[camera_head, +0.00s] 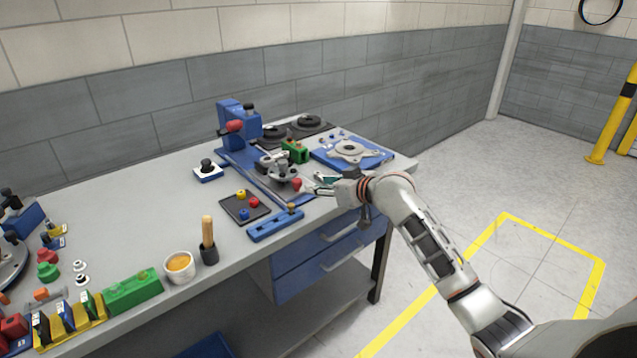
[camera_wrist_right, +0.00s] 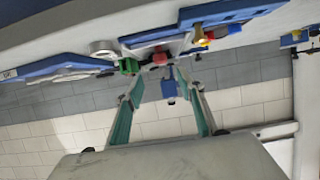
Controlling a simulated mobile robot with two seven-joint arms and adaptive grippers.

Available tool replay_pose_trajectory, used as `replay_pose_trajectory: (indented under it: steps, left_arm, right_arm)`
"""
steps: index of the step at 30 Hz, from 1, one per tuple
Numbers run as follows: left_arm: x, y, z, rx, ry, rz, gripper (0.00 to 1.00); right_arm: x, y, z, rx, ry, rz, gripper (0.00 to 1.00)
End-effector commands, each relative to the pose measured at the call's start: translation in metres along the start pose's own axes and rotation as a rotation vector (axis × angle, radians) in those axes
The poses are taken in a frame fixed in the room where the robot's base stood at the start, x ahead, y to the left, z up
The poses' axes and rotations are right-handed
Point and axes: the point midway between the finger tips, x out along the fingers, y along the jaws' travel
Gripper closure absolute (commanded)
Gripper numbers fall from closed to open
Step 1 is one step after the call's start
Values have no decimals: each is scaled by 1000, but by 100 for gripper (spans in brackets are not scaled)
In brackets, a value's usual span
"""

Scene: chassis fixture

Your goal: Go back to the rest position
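My right arm comes in from the lower right in the head view. Its right gripper (camera_head: 318,185) is over the front edge of the grey workbench (camera_head: 120,220), close to a red knob (camera_head: 297,185) of the chassis fixture. In the right wrist view the two teal-padded fingers of the gripper (camera_wrist_right: 160,75) stand apart with nothing held between them. The red knob appears just beyond the fingertips; I cannot tell whether they touch it. My left gripper does not show.
The blue fixture (camera_head: 240,155) and a blue plate with a grey flange part (camera_head: 350,150) are near the gripper. A black tray (camera_head: 235,212), a blue bar (camera_head: 275,223) and a white cup (camera_head: 180,268) lie further left. The floor at right is open.

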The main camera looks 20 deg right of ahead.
Motion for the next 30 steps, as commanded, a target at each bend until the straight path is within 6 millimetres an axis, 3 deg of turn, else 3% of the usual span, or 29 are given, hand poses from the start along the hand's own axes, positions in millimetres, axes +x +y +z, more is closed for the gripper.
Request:
replay_pose_trajectory:
  steps: [5,8,14,19,24,30]
  left_arm:
    - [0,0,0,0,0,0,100]
    - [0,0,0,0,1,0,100]
    - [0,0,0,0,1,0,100]
    - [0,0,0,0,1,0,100]
    - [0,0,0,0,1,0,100]
    - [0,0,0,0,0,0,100]
  right_arm:
    - [0,-1,2,0,-1,0,62]
    - [1,-6,20,2,-12,2,62]
    - [-6,-37,115,-2,-59,26,62]
    - [-32,-74,208,-14,-99,48,62]
    - [-76,-116,291,-32,-135,66,62]
    - [-142,-166,366,-58,-172,77,62]
